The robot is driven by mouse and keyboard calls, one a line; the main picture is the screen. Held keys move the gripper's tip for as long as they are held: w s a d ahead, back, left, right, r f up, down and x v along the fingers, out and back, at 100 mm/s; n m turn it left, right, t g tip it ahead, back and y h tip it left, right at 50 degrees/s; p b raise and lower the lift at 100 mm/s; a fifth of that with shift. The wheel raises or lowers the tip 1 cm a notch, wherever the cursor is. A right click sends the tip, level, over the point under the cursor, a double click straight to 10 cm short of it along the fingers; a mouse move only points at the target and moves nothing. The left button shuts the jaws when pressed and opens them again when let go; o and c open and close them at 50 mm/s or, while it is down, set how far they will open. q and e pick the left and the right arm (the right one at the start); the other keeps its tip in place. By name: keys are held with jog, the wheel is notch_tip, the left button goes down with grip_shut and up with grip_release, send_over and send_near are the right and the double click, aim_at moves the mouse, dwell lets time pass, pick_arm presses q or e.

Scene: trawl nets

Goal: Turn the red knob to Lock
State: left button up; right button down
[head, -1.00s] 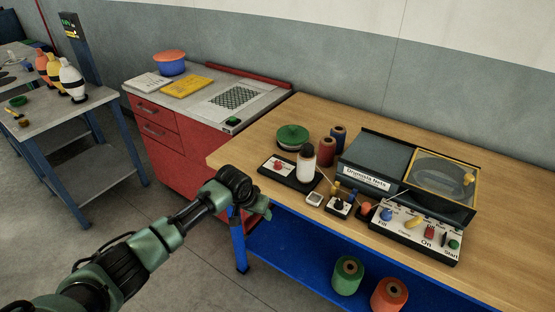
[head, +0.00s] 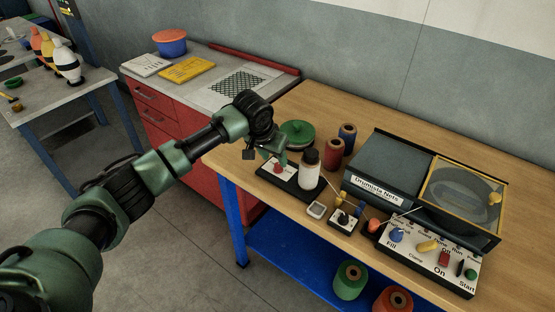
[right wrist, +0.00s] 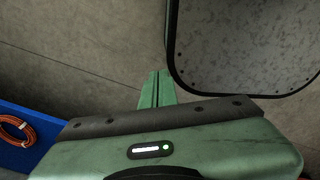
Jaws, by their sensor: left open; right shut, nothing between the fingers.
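The red knob (head: 278,168) sits on a small white plate on a black base (head: 294,184) near the table's left front, beside a white bottle with a dark cap (head: 310,170). Lettering on the plate is too small to read. My left gripper (head: 267,156) is open, just above and at the knob; its fingers partly hide the knob, and I cannot tell whether they touch it. My right gripper (right wrist: 155,88) is shut and empty in the right wrist view, over grey floor.
The Drumlsta Nets box (head: 380,165) and a control panel (head: 430,262) with several coloured knobs stand on the wooden table to the right. A green lidded spool (head: 297,134) and dark and red spools (head: 334,152) are behind the bottle. A small dial box (head: 345,220) is in front.

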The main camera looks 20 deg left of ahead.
aim_at(278, 165)
pick_arm(q)
jog(key=x, duration=0.2)
jog(key=shift+w+d+f, duration=0.1)
jog(key=shift+w+f, duration=0.1)
jog(key=shift+f, duration=0.2)
jog(key=shift+x, duration=0.9)
grip_shut()
pick_arm(e)
jog(key=shift+a+r, duration=0.1)
jog(key=shift+r, duration=0.2)
